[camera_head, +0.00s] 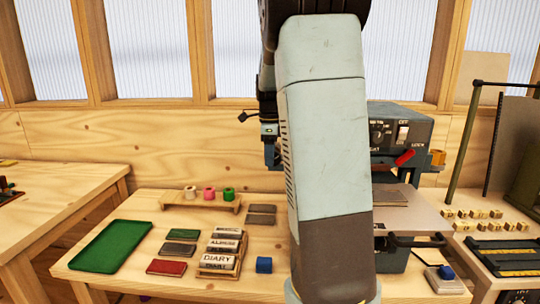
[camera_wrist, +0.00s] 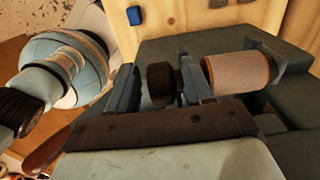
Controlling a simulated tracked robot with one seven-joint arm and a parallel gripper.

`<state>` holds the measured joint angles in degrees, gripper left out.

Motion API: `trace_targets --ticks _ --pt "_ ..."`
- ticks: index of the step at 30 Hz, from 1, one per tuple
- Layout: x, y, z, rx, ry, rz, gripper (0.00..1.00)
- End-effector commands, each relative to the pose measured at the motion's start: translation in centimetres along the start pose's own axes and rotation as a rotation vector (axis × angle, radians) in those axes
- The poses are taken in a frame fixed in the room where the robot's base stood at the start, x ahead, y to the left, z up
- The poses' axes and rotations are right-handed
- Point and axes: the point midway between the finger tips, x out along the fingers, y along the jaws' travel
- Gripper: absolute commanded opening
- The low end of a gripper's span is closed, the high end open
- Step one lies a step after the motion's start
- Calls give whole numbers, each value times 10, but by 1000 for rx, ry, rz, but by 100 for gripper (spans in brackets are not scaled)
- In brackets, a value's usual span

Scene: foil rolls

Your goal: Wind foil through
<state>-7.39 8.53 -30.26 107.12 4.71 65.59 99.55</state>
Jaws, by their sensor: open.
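The dark grey stamping machine (camera_head: 412,128) stands behind my raised arm in the head view, with a switch panel and a red lever (camera_head: 404,157). A copper-orange roll (camera_head: 437,158) shows at its right side. My gripper is open. A dark round knob (camera_wrist: 160,84) appears between its fingers; I cannot tell whether they touch it. In the head view my arm hides much of the machine, and the foil's path is not visible.
A small wooden stand (camera_head: 190,204) holds white, pink and green rolls. A green tray (camera_head: 110,246), a wooden rack of type plates (camera_head: 222,271) and a blue block (camera_head: 264,265) lie on the bench. Small brass pieces (camera_head: 497,213) lie on the right-hand bench.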

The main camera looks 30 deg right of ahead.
Motion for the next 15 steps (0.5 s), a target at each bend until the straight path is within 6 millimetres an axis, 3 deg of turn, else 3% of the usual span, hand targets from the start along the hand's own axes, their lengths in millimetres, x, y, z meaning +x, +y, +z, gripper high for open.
trace_targets --ticks 2,15 --pt "0 0 0 0 0 0 51" --pt "0 0 0 0 0 -1 9"
